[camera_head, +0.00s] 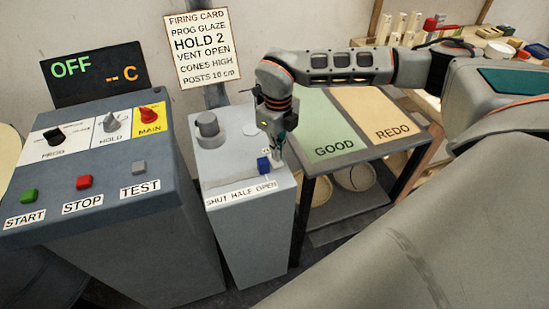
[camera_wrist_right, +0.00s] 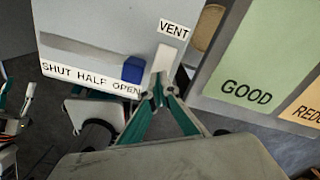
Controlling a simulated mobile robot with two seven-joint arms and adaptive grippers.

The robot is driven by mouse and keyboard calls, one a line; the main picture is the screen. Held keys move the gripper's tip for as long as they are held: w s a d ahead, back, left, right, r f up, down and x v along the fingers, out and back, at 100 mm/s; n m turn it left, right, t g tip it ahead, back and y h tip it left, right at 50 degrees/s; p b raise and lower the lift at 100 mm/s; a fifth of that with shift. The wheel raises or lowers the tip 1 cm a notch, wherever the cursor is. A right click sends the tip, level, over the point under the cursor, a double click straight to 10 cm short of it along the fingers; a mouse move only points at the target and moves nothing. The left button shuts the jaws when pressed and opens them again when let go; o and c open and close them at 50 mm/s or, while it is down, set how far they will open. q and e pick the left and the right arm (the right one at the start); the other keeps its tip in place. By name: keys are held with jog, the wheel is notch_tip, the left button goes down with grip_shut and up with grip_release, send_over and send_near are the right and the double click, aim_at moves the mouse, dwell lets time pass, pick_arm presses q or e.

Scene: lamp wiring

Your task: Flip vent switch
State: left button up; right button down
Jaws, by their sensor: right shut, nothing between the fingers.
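The grey vent box (camera_head: 240,235) stands in the middle of the head view. A blue slider knob (camera_head: 263,165) sits at the OPEN end of a track on its top, above a strip (camera_head: 241,193) reading SHUT HALF OPEN. The knob also shows in the right wrist view (camera_wrist_right: 133,70), left of a pale upright piece (camera_wrist_right: 166,57) under the VENT label (camera_wrist_right: 174,29). My right gripper (camera_wrist_right: 159,94) is shut and empty, its tips just below the pale piece and right of the knob. I cannot tell whether they touch.
A control console (camera_head: 110,215) with a display (camera_head: 98,75) reading OFF stands at left. A round grey knob (camera_head: 208,127) rises from the vent box's back. A table with a green GOOD mat (camera_head: 318,120) and an orange REDO mat (camera_head: 380,112) is at right.

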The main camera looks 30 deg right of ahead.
aim_at(277, 163)
jog(key=shift+f+b, duration=0.55)
jog(key=shift+f, duration=0.65)
dwell(1.0)
jog(key=shift+r, duration=0.15)
notch_tip(277, 163, up, 4)
jog(key=p, duration=0.3)
jog(key=shift+f, duration=0.2)
jog(key=shift+r+p, duration=1.4)
jog(key=shift+r, duration=0.25)
jog(key=shift+f, duration=0.1)
